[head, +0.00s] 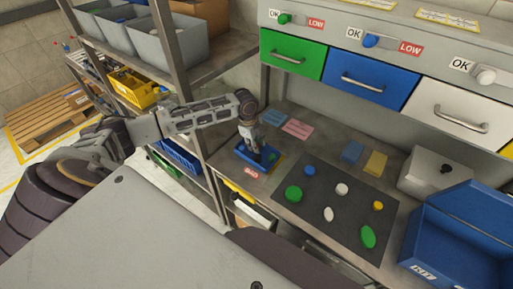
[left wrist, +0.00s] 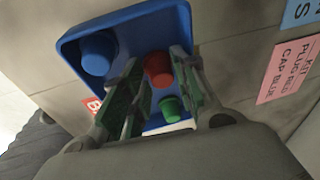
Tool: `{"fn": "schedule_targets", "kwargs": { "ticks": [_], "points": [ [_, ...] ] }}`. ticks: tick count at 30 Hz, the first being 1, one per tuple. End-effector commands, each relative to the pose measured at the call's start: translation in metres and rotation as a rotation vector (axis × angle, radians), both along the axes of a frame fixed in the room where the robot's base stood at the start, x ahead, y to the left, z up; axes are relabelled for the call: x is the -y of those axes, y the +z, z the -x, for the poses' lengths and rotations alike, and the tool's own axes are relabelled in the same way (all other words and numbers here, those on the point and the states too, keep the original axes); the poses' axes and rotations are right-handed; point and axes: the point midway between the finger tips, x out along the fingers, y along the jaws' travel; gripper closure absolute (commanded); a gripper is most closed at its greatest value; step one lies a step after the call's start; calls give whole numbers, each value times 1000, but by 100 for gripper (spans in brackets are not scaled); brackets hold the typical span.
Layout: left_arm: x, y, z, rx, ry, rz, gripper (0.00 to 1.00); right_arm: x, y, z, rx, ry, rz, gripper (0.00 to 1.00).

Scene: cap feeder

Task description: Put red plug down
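The red plug (left wrist: 157,68) is between the fingertips of my left gripper (left wrist: 160,60) in the left wrist view, with a finger against each side. The gripper is down at a small blue tray (left wrist: 182,20), and the plug is over or at its floor; I cannot tell whether it touches. A blue round piece (left wrist: 97,54) and a green plug (left wrist: 170,107) are also in the tray. In the head view my left gripper (head: 252,143) reaches down into the blue tray (head: 240,152) and hides the red plug. My right gripper is not in view.
A dark mat (head: 313,192) with several coloured caps lies right of the tray. A blue bin (head: 460,240) and a grey box (head: 440,172) stand further right. A shelf post (head: 180,80) is close to my left arm. Green, blue and white drawers (head: 360,72) hang above the bench.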

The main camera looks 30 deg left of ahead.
Motion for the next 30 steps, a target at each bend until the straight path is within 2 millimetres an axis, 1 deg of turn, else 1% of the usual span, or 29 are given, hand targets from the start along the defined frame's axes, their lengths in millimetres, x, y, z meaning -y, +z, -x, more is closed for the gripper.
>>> {"fn": "schedule_targets", "kwargs": {
  "ticks": [1, 3, 5, 6, 13, 17, 23, 30],
  "points": [
    [0, 0, 0, 0, 0, 0, 80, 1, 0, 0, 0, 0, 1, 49],
    [0, 0, 0, 0, 0, 0, 89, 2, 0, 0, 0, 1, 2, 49],
    [0, 0, 0, 0, 0, 0, 89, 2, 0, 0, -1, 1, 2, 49],
    [0, 0, 0, 0, 0, 0, 91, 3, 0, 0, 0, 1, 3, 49],
    [0, 1, 0, 0, 0, 0, 92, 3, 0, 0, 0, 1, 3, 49],
    [0, 4, 0, 1, 0, 0, 92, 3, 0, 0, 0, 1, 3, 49],
    [0, 21, -1, 2, 0, 1, 92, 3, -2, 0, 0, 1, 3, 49],
    [0, 56, -1, 3, 0, 1, 92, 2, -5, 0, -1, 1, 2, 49]
  ]
}}
